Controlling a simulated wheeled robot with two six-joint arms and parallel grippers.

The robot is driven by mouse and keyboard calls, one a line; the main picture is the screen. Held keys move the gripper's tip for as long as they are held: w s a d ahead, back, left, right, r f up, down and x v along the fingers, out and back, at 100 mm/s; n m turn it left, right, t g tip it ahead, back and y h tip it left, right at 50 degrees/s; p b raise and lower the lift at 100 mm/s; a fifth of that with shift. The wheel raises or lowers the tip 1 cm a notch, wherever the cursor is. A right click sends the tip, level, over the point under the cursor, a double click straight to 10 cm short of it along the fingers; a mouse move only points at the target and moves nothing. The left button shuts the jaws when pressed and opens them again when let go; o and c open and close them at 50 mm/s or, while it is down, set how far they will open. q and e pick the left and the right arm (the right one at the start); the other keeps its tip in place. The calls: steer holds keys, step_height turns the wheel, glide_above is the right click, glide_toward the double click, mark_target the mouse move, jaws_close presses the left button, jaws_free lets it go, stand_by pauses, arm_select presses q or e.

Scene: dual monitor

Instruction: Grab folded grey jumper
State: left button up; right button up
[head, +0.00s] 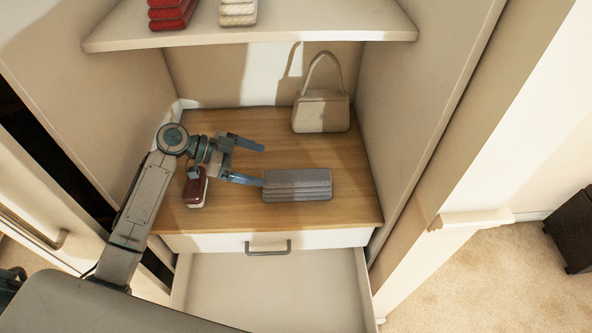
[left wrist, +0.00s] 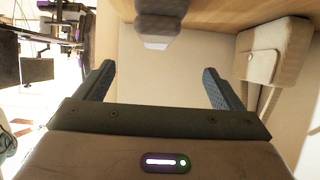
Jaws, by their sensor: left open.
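The folded grey jumper (head: 297,185) lies as a flat layered stack on the wooden surface, near its front right. My left gripper (head: 261,165) is open and empty, with its fingers pointing right. Its nearer fingertip is right by the jumper's left end; I cannot tell whether they touch. Its farther fingertip is over the wood behind the jumper. In the left wrist view the fingers (left wrist: 161,85) stand wide apart, and a grey block that looks like the jumper's end (left wrist: 157,25) shows ahead, beyond the fingertips. My right gripper is not in view.
A beige handbag (head: 321,110) stands at the back right and shows in the left wrist view (left wrist: 275,60). A dark red item (head: 196,188) lies under my left wrist. Side walls and an upper shelf (head: 250,36) enclose the space. An open drawer (head: 270,285) is below.

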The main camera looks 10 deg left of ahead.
mark_target(294, 173)
arm_select(q)
steer(key=x, duration=0.2)
steer(key=p+x, duration=0.1)
steer(key=x, duration=0.1)
steer(key=shift+s+d+r, duration=0.15)
steer(key=shift+d, duration=0.15)
steer(key=shift+d+f+p, duration=0.35)
steer(key=shift+d+p, duration=0.05)
steer(key=shift+w+d+p, duration=0.2)
steer(key=shift+w+p, duration=0.1)
steer(key=shift+w, duration=0.05)
steer(key=p+x, duration=0.2)
steer(key=x, duration=0.2)
steer(key=shift+d+f, duration=0.1)
steer(key=shift+f, duration=0.1)
steer(key=shift+w+d+f, duration=0.1)
steer(key=shift+d+f, duration=0.05)
steer(key=c, duration=1.4)
steer(key=shift+o, duration=0.2)
